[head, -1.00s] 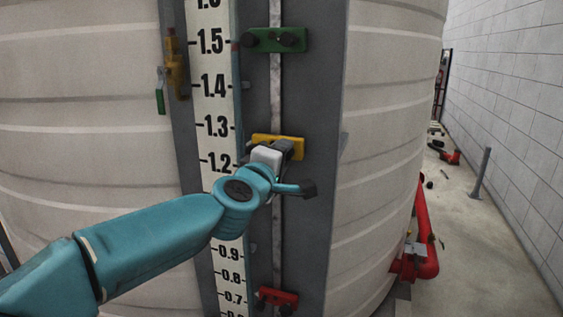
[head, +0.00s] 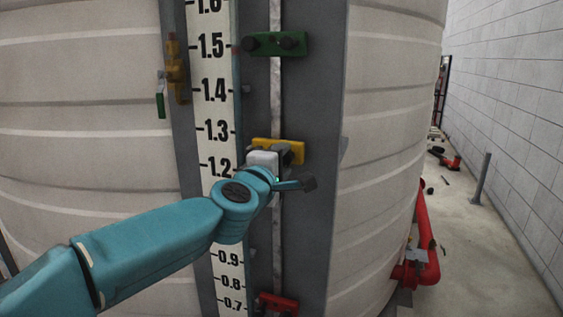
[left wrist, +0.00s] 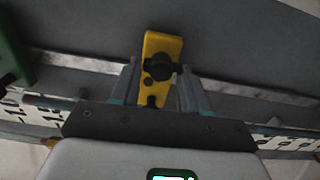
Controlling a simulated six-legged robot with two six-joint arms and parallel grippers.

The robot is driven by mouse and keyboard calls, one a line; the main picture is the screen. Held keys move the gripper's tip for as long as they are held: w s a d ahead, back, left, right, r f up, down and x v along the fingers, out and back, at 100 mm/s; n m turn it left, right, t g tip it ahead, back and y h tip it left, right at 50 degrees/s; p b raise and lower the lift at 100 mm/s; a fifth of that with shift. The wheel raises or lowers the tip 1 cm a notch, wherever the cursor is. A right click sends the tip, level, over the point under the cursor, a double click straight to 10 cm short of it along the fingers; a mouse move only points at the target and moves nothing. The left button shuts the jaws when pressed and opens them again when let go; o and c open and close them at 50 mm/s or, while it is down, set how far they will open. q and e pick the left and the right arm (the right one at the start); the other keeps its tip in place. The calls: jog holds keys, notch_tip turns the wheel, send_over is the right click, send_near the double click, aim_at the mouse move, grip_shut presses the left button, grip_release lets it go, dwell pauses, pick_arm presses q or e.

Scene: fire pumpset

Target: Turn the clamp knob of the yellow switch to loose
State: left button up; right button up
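The yellow switch (head: 298,148) is mounted on the vertical rail beside the level scale, a little above the 1.2 mark. In the left wrist view the yellow switch (left wrist: 160,44) shows a black clamp knob (left wrist: 159,67) and a second dark knob (left wrist: 152,101) nearer the gripper. My left gripper (left wrist: 160,80) is open, with one finger on each side of the yellow switch and a gap between the fingers and the clamp knob. In the head view my left gripper (head: 284,156) covers most of the switch and hides its knobs. My right gripper is not in view.
A green switch (head: 275,43) sits higher on the same rail and a red switch (head: 278,303) lower down. A yellow valve with a green handle (head: 174,75) is left of the scale (head: 214,90). Red pipework (head: 426,245) stands right of the tank.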

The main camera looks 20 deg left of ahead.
pick_arm(q)
jog(key=o, duration=0.3)
jog(key=s, duration=1.6)
jog(key=shift+s+a, duration=0.2)
jog(key=shift+a, duration=0.1)
